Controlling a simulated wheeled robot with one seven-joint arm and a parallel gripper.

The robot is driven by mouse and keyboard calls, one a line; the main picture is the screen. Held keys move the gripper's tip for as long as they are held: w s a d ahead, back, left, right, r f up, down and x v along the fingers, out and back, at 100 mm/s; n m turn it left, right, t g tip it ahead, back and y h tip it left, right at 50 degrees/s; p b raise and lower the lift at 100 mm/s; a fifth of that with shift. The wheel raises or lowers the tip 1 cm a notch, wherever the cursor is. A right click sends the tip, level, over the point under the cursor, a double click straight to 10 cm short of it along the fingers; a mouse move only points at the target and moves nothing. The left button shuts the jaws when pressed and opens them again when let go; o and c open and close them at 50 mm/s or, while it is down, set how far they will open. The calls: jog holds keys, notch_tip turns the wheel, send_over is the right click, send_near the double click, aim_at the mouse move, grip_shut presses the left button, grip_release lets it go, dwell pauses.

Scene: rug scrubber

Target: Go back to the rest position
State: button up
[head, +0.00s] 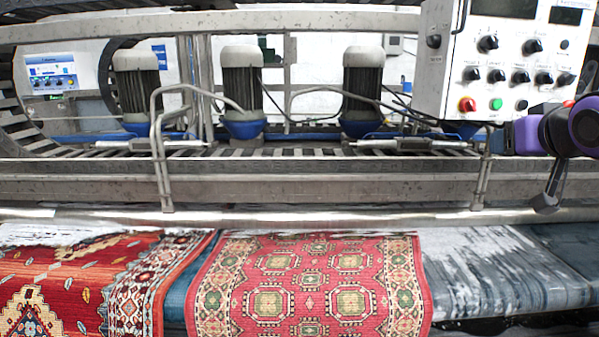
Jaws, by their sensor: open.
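My gripper (547,203) hangs at the right side of the head view, below the control box, and points down. Its jaws are open and nothing shows between them. The purple and black arm behind it runs off the right edge of the picture. The gripper is in front of the metal rail of the rug scrubber (300,185) and apart from the rugs.
A white control box (490,60) with knobs and red and green buttons hangs just above and left of my arm. A pink patterned rug (310,285), a red rug (75,285) and a grey-blue rug (500,270) lie in front. Several motors (241,85) stand behind the rail.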

jog(key=s+a+f+g+y, duration=0.1)
jog(key=s+a+f+g, duration=0.2)
jog(key=s, duration=0.6)
jog(key=s+a+f+n+g, duration=0.1)
jog(key=s+a+f+g, duration=0.3)
jog(key=s, duration=0.5)
jog(key=shift+a+g+y, duration=0.15)
jog(key=shift+g+y, duration=0.25)
jog(key=shift+g, duration=0.2)
